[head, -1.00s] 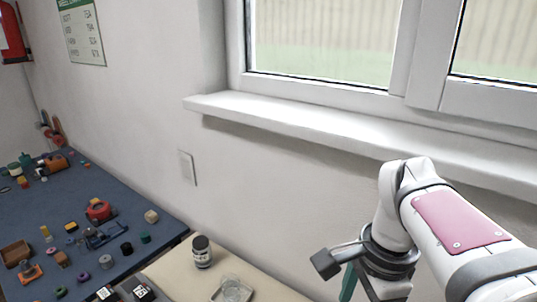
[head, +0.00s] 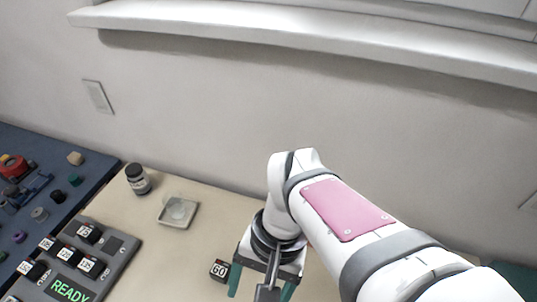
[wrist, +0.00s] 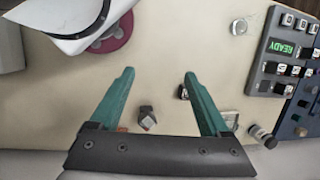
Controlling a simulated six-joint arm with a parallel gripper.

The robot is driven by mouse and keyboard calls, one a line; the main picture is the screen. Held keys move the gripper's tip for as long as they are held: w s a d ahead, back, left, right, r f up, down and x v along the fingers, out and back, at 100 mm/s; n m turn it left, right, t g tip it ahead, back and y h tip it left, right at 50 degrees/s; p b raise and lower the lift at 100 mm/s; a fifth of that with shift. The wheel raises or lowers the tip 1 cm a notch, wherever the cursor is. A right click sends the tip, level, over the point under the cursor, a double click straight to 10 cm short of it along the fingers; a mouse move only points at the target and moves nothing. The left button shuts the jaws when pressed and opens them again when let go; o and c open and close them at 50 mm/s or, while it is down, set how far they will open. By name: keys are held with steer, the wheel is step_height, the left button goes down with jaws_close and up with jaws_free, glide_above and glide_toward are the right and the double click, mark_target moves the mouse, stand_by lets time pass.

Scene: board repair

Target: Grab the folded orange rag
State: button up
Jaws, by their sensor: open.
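I see no folded orange rag clearly in either view. In the wrist view a small orange patch (wrist: 122,129) shows beside the base of the left finger; it is mostly hidden and I cannot tell what it is. My gripper (wrist: 158,73) has two teal fingers, spread wide apart with nothing held between them. In the head view my gripper (head: 262,287) points down over the beige table, at the bottom centre, its fingertips cut off by the frame edge.
A dark block marked 60 (head: 219,270) lies close to my gripper. A control panel reading READY (head: 70,287), a dark jar (head: 138,179) and a square dish (head: 179,211) are to the left. A blue mat (head: 60,150) with small parts lies further left. The wall stands behind.

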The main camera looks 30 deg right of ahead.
steer(key=w+d+f+m+t+y, duration=0.1)
steer(key=w+d+f+m+y, duration=0.25)
steer(key=w+d+m, duration=0.4)
steer(key=s+d+f+m+t, duration=0.2)
steer(key=d+f+m+t, duration=0.1)
steer(key=d, duration=0.4)
steer(key=s+d+f+m+t, duration=0.2)
steer(key=d+f+m+t, duration=0.2)
steer(key=d+f+m, duration=0.1)
steer(key=s+d+f+m+t, duration=0.2)
steer(key=d+f+m+t, duration=0.2)
steer(key=d, duration=0.6)
steer(key=shift+s+f+m+y, duration=0.15)
steer(key=shift+s+m+y, duration=0.2)
steer(key=shift+m, duration=0.3)
steer(key=x, duration=1.5)
steer(key=shift+w+f, duration=0.15)
steer(key=shift+f, duration=0.15)
jaws_close()
